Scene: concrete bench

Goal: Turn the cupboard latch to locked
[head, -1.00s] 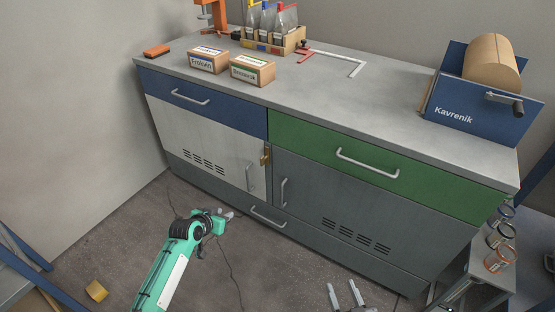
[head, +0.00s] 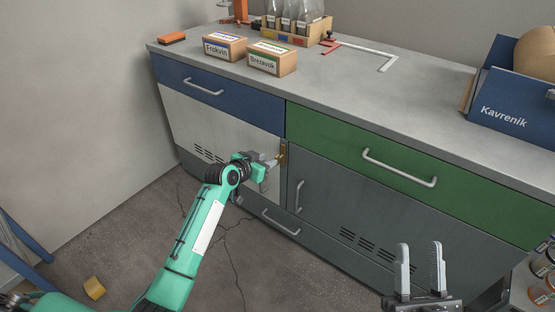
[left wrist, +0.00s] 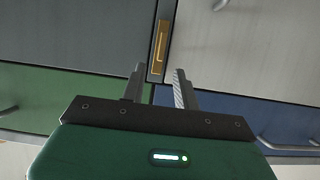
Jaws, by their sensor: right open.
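The brass cupboard latch (head: 282,153) sits at the seam between the white door (head: 215,130) and the grey door (head: 340,200), just under the drawers. In the left wrist view the latch (left wrist: 160,50) looks upright, lying along the seam. My left gripper (head: 276,161) is at the latch in the head view. In the left wrist view its two fingers (left wrist: 157,75) are apart, with the latch ahead of the gap; I cannot tell if they touch it. My right gripper (head: 420,250) is open and empty in front of the grey door.
The doors carry handles, one (head: 299,196) close to the latch. The green drawer (head: 400,165) and blue drawer (head: 215,92) are above. Boxes (head: 272,59), a bottle crate (head: 295,32) and a Kavrenik unit (head: 510,110) stand on the bench top.

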